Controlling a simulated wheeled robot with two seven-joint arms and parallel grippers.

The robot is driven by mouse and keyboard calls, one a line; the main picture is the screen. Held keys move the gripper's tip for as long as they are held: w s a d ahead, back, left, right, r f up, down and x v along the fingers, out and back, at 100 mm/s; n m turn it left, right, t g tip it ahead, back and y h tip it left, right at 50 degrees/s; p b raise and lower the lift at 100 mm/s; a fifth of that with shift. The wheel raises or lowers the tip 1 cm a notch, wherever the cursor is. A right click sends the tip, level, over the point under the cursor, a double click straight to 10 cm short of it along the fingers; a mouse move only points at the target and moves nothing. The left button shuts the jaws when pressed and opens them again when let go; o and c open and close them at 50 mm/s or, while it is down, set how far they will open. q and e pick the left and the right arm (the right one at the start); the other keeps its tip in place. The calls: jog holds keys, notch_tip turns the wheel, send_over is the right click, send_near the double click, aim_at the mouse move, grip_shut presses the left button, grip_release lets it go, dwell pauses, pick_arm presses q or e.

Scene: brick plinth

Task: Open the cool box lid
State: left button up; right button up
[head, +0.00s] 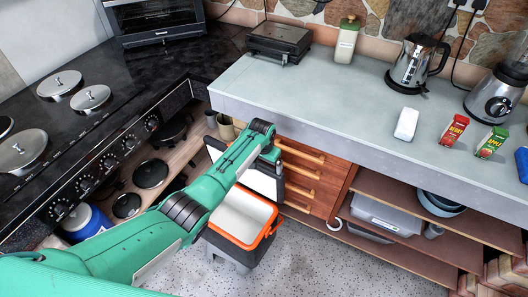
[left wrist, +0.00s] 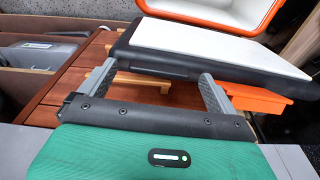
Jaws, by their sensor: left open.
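In the left wrist view the lid's white inner face (left wrist: 215,48) and dark edge lie just past my fingers, with the box's orange rim (left wrist: 272,18) at the top. My left gripper (left wrist: 157,80) is open, with nothing between its fingers. Its fingertips are close to the lid's edge; I cannot tell whether they touch.
A grey counter (head: 340,105) overhangs the wooden drawers (head: 316,180) beside the lid. Open shelves (head: 400,190) with a clear bin are at the right. A dark stove (head: 95,125) with pans is at the left. Speckled floor (head: 325,265) in front is clear.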

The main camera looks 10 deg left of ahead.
pick_arm(q)
notch_tip(320, 180, up, 13)
jog(key=s, duration=0.1)
jog(key=shift+s+a+f+b, duration=0.15)
jog(key=shift+s+a+b, duration=0.15)
jog(key=shift+a+b, duration=0.1)
